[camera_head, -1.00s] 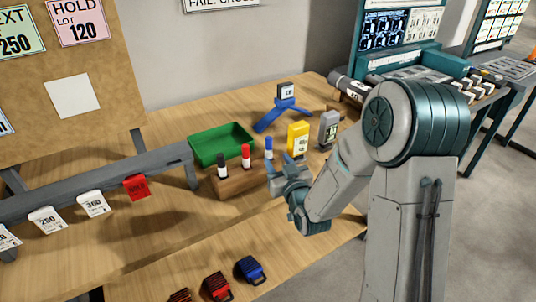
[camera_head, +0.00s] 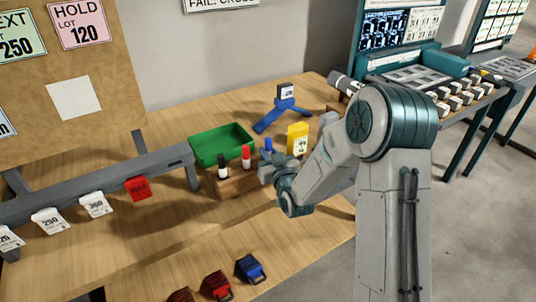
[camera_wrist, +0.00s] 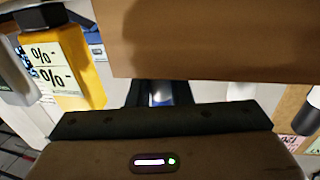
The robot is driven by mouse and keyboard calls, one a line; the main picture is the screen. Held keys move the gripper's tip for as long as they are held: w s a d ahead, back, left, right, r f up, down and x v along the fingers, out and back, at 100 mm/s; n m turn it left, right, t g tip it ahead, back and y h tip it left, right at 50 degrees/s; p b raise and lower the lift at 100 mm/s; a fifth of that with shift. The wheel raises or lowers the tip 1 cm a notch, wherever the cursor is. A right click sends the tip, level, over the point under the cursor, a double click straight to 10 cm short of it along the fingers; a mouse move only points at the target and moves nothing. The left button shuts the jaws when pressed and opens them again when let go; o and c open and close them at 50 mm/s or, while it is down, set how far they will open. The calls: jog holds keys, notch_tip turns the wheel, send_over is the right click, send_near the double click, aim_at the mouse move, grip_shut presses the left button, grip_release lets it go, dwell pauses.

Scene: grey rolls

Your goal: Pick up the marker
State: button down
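Three markers stand upright in a wooden block (camera_head: 236,183): one with a black cap (camera_head: 222,166), one with a red cap (camera_head: 246,157) and one with a blue cap (camera_head: 268,144). My gripper (camera_head: 266,168) is at the block's right end, close to the blue marker, and partly covers it. In the wrist view, my gripper (camera_wrist: 160,96) looks open, with a dark finger on each side of a blue and silvery piece (camera_wrist: 160,92), probably the blue marker. Whether the fingers touch it is unclear. The brown block hides much of the view above.
A green tray (camera_head: 222,146) stands behind the block. A yellow bottle (camera_head: 298,138) and a grey bottle (camera_head: 328,121) stand right of it, the grey one partly behind my arm. A blue stand (camera_head: 281,115) is farther back.

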aim_at(269, 138)
jog(key=shift+r, duration=0.15)
notch_tip(269, 138, up, 10)
jog(key=shift+f, duration=0.1)
dwell(0.6)
jog(key=c, duration=2)
grip_release()
grip_shut()
notch_tip(269, 138, up, 7)
jog(key=p, duration=0.2)
jog(key=shift+p, duration=0.4)
